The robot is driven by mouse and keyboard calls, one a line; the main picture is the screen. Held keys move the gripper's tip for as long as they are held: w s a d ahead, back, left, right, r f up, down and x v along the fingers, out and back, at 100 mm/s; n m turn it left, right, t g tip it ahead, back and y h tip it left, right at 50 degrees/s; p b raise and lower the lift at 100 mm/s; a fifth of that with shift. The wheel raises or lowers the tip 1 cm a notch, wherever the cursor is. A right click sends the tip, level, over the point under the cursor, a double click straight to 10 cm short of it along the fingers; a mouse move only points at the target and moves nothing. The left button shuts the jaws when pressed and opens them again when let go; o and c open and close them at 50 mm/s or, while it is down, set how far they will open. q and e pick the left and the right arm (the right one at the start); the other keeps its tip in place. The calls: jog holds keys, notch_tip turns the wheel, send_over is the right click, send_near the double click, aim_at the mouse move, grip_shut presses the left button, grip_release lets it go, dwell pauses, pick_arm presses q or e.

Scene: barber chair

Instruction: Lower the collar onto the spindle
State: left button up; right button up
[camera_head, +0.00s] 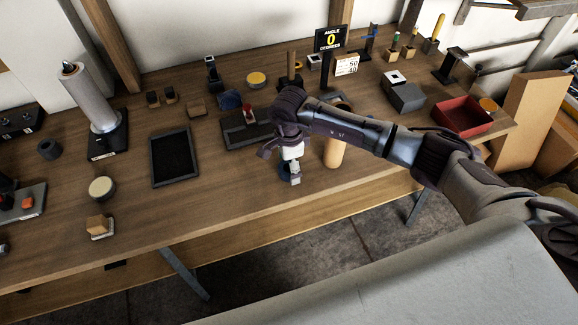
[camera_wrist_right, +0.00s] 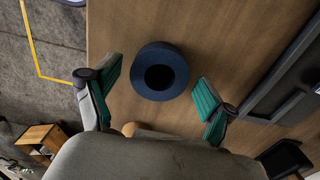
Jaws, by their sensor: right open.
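The collar (camera_wrist_right: 178,72) is a thick dark blue ring with a round hole, seen from above over the wooden tabletop in the right wrist view. It lies between the two spread green-padded fingers of my right gripper (camera_wrist_right: 157,82), with a gap on each side. In the head view my right gripper (camera_head: 291,172) points down near the table's front edge and mostly hides the collar, of which a blue part (camera_head: 284,168) shows. An upright brown post (camera_head: 291,64) on a dark base stands farther back; I cannot tell whether it is the spindle. My left gripper is out of view.
A tan cylinder (camera_head: 334,152) stands close to the right gripper. A black tray (camera_head: 174,158) lies to the left, with a dark flat tray (camera_head: 240,134) behind the gripper. A red bin (camera_head: 463,117) is at the right.

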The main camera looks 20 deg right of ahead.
jog(key=shift+f, duration=0.3)
jog(key=c, duration=1.2)
jog(key=shift+r, duration=0.1)
jog(key=shift+c, duration=0.2)
